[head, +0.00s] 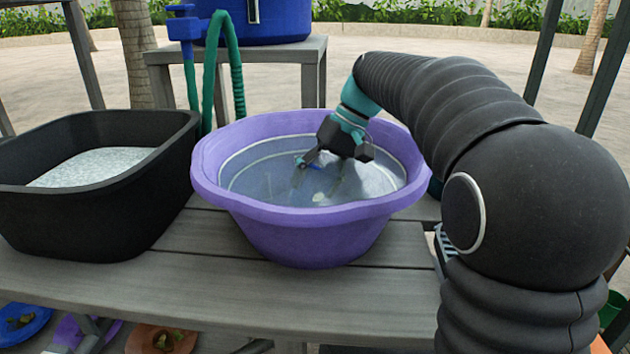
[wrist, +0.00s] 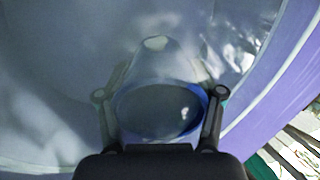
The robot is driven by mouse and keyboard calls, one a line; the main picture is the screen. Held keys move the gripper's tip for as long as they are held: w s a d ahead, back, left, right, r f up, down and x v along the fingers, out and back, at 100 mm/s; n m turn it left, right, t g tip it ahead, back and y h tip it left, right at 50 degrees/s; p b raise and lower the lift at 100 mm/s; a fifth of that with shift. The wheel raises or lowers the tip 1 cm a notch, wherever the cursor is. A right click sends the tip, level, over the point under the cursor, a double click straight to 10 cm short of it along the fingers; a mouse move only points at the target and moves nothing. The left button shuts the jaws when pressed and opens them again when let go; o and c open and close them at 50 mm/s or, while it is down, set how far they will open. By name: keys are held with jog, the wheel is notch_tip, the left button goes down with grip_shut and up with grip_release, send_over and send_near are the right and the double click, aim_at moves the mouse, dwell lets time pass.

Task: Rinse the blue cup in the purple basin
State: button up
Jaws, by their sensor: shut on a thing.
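The purple basin (head: 310,230) stands on the grey slatted table and holds water. My gripper (head: 303,163) reaches down into the basin, near the water surface. In the wrist view my gripper (wrist: 160,100) is shut on the blue cup (wrist: 197,103), with one finger on each side of its rim. The cup's mouth faces the wrist camera, and its body looks pale and blurred, as if under water. In the head view only a small bit of blue (head: 314,165) shows at the fingertips; the rest of the cup is hidden or too faint to make out.
A black tub (head: 100,210) with pale grey contents stands left of the basin. Behind are a blue container (head: 265,22) on a stand and a green hose (head: 210,75). The table (head: 300,295) is bare in front of the basin. Plates with scraps, one orange (head: 150,342), lie below.

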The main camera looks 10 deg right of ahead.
jog(key=shift+f, duration=0.6)
jog(key=shift+r, duration=0.2)
dwell(0.4)
jog(key=shift+a, duration=0.1)
